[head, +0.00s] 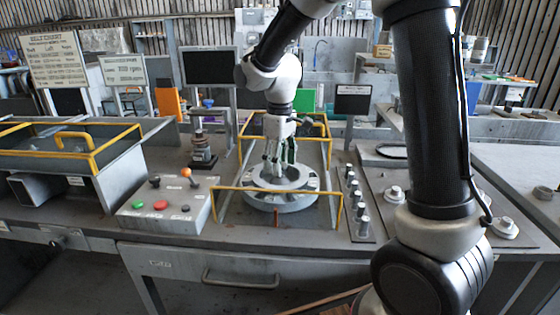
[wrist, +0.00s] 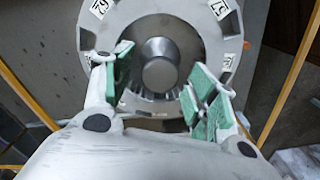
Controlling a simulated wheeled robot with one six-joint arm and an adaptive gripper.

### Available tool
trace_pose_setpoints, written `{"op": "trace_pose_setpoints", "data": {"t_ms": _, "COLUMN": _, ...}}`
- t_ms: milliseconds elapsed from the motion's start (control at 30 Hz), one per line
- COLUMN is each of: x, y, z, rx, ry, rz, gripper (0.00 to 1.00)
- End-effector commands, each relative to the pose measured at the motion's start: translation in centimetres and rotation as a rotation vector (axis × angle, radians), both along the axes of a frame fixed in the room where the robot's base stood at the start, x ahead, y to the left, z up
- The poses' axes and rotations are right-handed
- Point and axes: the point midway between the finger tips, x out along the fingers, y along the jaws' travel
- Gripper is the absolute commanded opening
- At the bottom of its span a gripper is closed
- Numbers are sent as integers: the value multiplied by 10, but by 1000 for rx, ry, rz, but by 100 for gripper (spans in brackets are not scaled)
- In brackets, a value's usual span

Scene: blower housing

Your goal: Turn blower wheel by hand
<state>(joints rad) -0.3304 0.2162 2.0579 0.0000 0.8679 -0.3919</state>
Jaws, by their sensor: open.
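The blower wheel (head: 282,201) is a grey metal disc with slots and numbered white labels, lying flat inside a yellow-railed frame on the bench. In the wrist view the wheel's ring (wrist: 212,28) surrounds a dark recess with a round metal hub (wrist: 160,62) in the middle. My gripper (head: 279,168) points down over the wheel. In the wrist view my gripper (wrist: 158,85) is open, its green-padded fingers on either side of the hub with gaps to it. I cannot tell whether the fingertips touch the wheel. Part of the near ring is hidden by my gripper.
Yellow rails (head: 275,189) stand around the wheel. A control box (head: 168,202) with coloured buttons and an orange-knobbed lever is at the left. A row of metal knobs (head: 355,200) is at the right. A dark screen (head: 210,66) and signs stand behind.

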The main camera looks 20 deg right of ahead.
Motion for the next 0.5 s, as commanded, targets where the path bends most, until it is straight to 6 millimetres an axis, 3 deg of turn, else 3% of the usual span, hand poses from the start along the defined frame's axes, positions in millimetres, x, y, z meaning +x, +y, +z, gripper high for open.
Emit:
{"op": "trace_pose_setpoints", "data": {"t_ms": 100, "x": 0, "y": 0, "z": 0, "rx": 0, "ry": 0, "rz": 0, "gripper": 58}}
{"op": "trace_pose_setpoints", "data": {"t_ms": 400, "x": 0, "y": 0, "z": 1, "rx": 0, "ry": 0, "rz": 0, "gripper": 4}}
{"op": "trace_pose_setpoints", "data": {"t_ms": 500, "x": 0, "y": 0, "z": 1, "rx": 1, "ry": -1, "rz": 0, "gripper": 0}}
